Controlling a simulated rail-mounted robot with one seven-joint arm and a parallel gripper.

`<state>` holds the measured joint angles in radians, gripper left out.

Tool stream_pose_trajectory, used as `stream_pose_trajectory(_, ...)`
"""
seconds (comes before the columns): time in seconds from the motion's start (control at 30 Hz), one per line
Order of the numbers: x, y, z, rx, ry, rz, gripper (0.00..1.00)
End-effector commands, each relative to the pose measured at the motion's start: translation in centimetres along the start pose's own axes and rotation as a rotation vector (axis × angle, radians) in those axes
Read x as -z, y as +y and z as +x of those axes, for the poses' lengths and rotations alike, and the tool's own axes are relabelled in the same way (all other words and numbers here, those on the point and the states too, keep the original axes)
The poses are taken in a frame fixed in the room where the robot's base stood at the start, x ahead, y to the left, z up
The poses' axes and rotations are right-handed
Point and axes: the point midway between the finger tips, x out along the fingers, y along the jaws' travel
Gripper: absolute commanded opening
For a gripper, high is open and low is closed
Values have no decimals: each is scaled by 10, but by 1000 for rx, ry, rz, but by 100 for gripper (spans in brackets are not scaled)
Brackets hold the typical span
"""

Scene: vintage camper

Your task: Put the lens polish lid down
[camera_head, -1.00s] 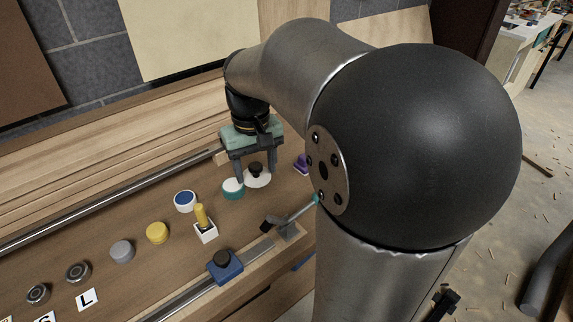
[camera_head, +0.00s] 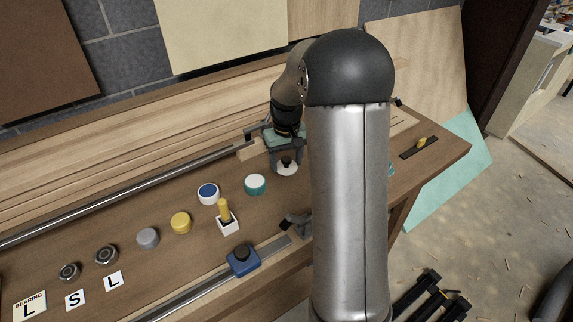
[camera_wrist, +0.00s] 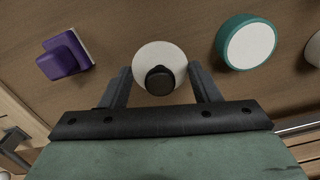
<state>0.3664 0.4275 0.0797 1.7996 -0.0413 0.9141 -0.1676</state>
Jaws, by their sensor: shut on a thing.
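The lens polish lid appears to be the white disc with a black knob (camera_head: 287,168), towards the right part of the wooden bench. My gripper (camera_head: 287,162) is shut on it from above, pointing down. In the wrist view the lid (camera_wrist: 158,56) sits between the two dark fingertips (camera_wrist: 161,86), one on each side of the disc, with the black knob up. The lid looks level and low over the bench; I cannot tell whether it touches the wood.
A teal jar with a white top (camera_head: 255,185) stands left of the lid. A purple object (camera_wrist: 65,55) shows on its other side in the wrist view. Further left are a blue-topped white jar (camera_head: 208,193), a yellow-handled stamp (camera_head: 226,214) and a yellow jar (camera_head: 181,223).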

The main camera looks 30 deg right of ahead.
Motion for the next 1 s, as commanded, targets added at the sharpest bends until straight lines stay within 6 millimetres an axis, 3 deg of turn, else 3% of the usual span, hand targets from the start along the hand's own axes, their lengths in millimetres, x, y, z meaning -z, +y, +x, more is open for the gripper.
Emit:
stream_pose_trajectory(0.13,-1,-1,22,1,-4,0,34)
stream_pose_trajectory(0.53,-1,0,29,0,-2,0,34)
stream_pose_trajectory(0.57,-1,0,28,0,-1,0,65)
stream_pose_trajectory(0.6,-1,0,27,0,-2,0,76)
stream_pose_trajectory(1.0,-1,0,19,0,0,0,78)
